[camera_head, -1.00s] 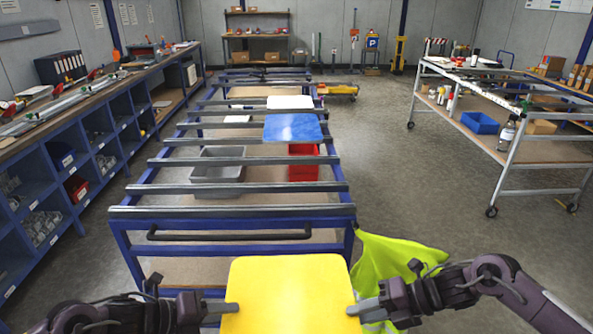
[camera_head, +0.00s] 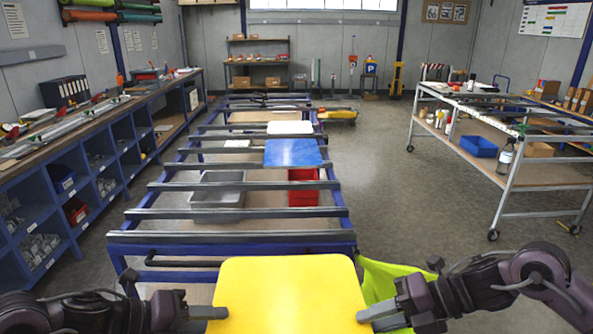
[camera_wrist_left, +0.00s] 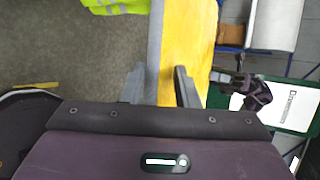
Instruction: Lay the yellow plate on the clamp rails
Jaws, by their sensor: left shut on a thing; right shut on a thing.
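The yellow plate (camera_head: 290,295) is flat and square with rounded corners, at the bottom middle of the head view. My left gripper (camera_head: 212,313) is shut on its left edge. My right gripper (camera_head: 372,312) is shut on its right edge. In the left wrist view the yellow plate (camera_wrist_left: 188,45) stands between the two fingers of my left gripper (camera_wrist_left: 160,85). The clamp rails (camera_head: 235,213) are grey bars across a blue-framed table, just beyond the plate. The plate is apart from the rails, in front of the table's near end.
A blue plate (camera_head: 292,153) and a white plate (camera_head: 290,127) lie on farther rails. A grey bin (camera_head: 217,190) and a red bin (camera_head: 303,187) sit below the rails. A yellow-green vest (camera_head: 385,278) hangs at the near right corner. The nearest rails are bare.

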